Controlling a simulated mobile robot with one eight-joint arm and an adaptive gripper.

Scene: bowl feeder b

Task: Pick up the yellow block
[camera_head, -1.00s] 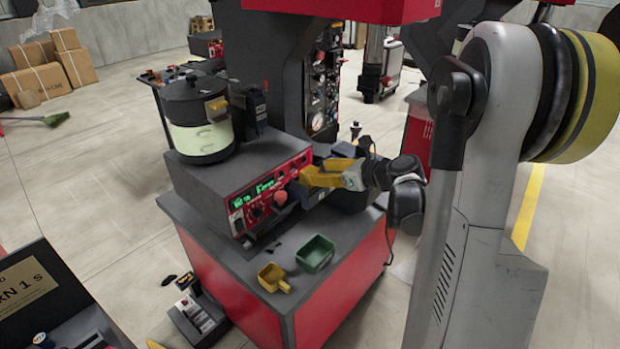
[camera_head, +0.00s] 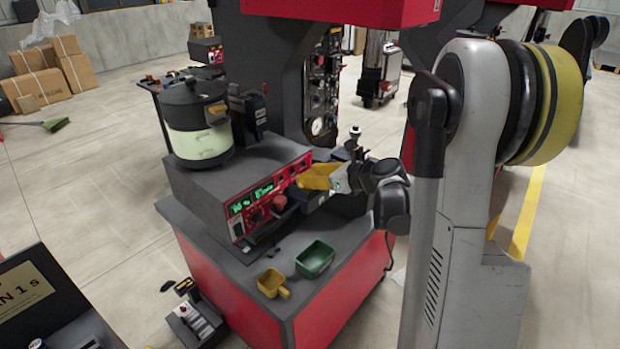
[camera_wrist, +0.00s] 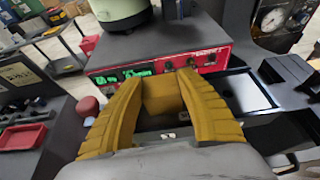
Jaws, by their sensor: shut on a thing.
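A plain yellow block (camera_wrist: 162,98) sits between the fingertips of my gripper (camera_wrist: 163,84) in the wrist view. Both ridged yellow fingers press on its sides. In the head view my gripper (camera_head: 313,177) is in front of the right part of the red control panel, above the machine's counter. There the block cannot be told apart from the yellow fingers. The block's lower edge and what lies under it are partly hidden in the wrist view.
A red panel with green digits (camera_head: 250,200) and a red knob (camera_head: 279,203) are close by. A pot-like bowl feeder (camera_head: 195,125) stands on the grey housing. A yellow bin (camera_head: 270,283) and a green bin (camera_head: 315,260) sit on the counter's front, with bare counter around them.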

